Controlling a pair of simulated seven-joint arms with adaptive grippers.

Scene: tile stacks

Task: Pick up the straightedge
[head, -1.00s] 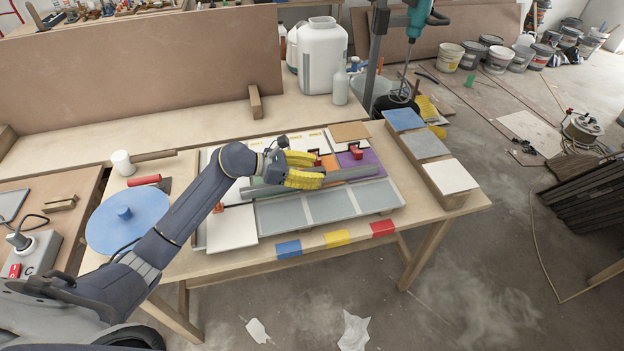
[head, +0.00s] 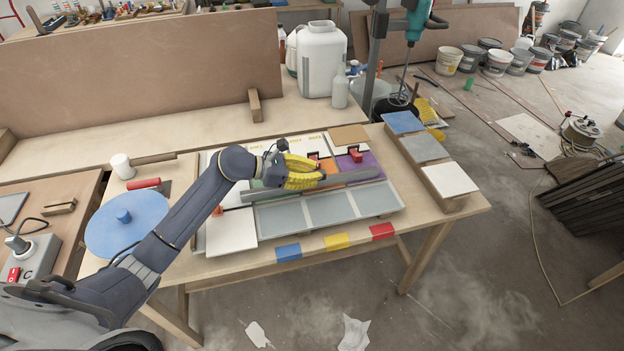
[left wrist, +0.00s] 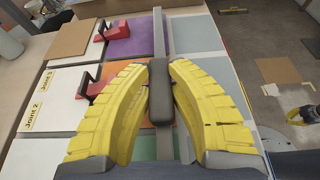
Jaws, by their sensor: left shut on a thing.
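The straightedge (head: 352,178) is a long grey bar lying lengthwise over the board of tiles in the head view. It also shows in the left wrist view (left wrist: 158,32), running away from me between the fingers. My left gripper (head: 318,178), with yellow ribbed fingers, is shut on it near its middle. In the left wrist view the fingertips (left wrist: 161,68) close on a dark grey block-like part of the straightedge. I cannot tell whether the bar touches the tiles below. My right gripper is not in view.
The board holds grey tiles (head: 328,207), a white tile (head: 231,231), a purple tile (head: 359,164) and red clips (head: 355,155). A raised strip with blue, grey and white tiles (head: 449,179) stands to the right. A blue disc (head: 127,224) lies left.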

